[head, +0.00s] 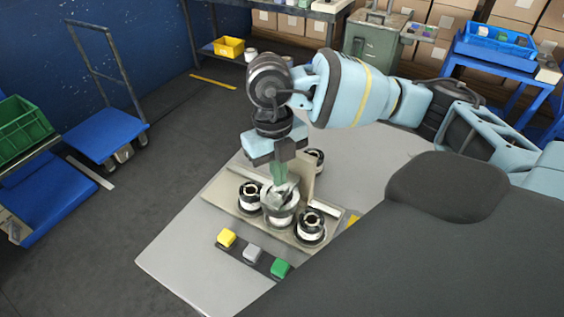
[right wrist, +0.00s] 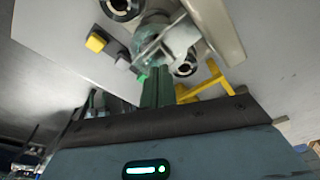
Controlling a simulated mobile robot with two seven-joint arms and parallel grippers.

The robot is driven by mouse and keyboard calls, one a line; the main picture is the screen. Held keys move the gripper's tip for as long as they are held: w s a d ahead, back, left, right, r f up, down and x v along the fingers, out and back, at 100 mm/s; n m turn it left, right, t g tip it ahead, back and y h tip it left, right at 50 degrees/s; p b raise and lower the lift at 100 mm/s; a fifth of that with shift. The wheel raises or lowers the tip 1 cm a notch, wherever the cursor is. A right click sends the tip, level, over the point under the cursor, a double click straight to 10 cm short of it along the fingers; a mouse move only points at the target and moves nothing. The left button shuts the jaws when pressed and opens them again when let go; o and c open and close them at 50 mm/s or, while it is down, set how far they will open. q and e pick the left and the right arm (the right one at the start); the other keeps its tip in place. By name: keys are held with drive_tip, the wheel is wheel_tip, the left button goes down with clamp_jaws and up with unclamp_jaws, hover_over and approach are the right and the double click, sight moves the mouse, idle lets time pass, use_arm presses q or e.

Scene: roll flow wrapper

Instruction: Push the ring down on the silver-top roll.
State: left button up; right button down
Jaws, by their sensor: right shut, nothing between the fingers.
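The silver-top roll (head: 282,217) stands at the middle front of the beige base plate in the head view, between two black-top rolls. Pale angular metal pieces (right wrist: 160,45) at its top also show in the right wrist view. My right gripper (head: 281,184) points down over this roll. Its green fingers are shut with nothing between them, and the tips are at or just above the roll's top. I cannot tell whether they touch it. The ring cannot be made out apart from the roll's top, which the fingers partly cover. My left gripper is not in view.
Black-top rolls stand to the left (head: 249,198), right (head: 311,227) and behind (head: 315,160). An upright beige plate (head: 302,178) rises close behind the gripper. Yellow (head: 227,237), grey (head: 252,253) and green (head: 280,268) buttons sit in front. The grey table's left part is clear.

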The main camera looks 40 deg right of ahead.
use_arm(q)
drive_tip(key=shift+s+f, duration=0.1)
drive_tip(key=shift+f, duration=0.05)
use_arm(e)
drive_tip(key=shift+f, duration=0.15)
drive_tip(key=shift+f, duration=0.15)
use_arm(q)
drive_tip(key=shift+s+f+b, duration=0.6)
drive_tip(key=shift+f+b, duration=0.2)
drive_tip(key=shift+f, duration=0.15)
use_arm(e)
drive_tip(key=shift+f, duration=1.9)
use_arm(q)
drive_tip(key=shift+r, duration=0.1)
use_arm(e)
drive_tip(key=shift+r, duration=0.2)
drive_tip(key=shift+r+p, duration=1)
drive_tip(key=shift+r, duration=0.6)
drive_tip(key=shift+r+p, duration=1.35)
drive_tip(key=shift+r, duration=1.25)
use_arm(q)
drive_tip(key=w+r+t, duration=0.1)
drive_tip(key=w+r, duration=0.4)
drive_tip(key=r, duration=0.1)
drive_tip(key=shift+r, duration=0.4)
use_arm(e)
drive_tip(key=shift+f, duration=0.1)
